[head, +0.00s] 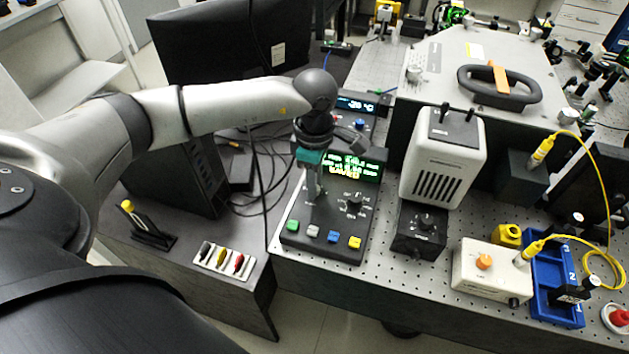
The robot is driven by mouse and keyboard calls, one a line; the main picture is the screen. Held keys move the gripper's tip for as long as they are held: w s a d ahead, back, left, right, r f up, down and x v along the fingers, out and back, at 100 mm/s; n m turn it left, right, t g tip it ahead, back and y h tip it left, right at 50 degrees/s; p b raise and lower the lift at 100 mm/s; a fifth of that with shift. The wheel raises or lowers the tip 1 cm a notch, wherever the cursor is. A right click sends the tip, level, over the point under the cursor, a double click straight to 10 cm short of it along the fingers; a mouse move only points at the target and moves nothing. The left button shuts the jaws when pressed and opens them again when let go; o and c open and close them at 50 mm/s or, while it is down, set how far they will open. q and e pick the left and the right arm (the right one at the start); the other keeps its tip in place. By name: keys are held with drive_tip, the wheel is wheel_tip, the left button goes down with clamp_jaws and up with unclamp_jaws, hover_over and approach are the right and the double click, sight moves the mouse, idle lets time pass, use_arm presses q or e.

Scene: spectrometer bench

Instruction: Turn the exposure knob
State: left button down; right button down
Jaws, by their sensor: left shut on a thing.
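A black control box (323,244) stands on the perforated bench, with a lit green and yellow display (352,167) at its top. A row of green, white, blue and yellow buttons runs along its front. My left gripper (316,194) reaches down over the left part of the panel, its fingers shut on what looks like the exposure knob, which the fingers mostly hide. A second dark knob (354,205), with white marks around it, shows free to the right of the fingers. My right gripper is out of view.
A white lamp housing (442,160) and a small black box with a dial (420,229) stand close to the right. Another lit unit (354,106) sits behind. Loose black cables lie to the left. A white box with an orange knob (492,270) is at the front right.

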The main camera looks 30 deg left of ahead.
use_arm(q)
drive_tip(key=c, duration=0.7)
unclamp_jaws()
wheel_tip(320, 180, up, 15)
drive_tip(key=shift+r, duration=0.15)
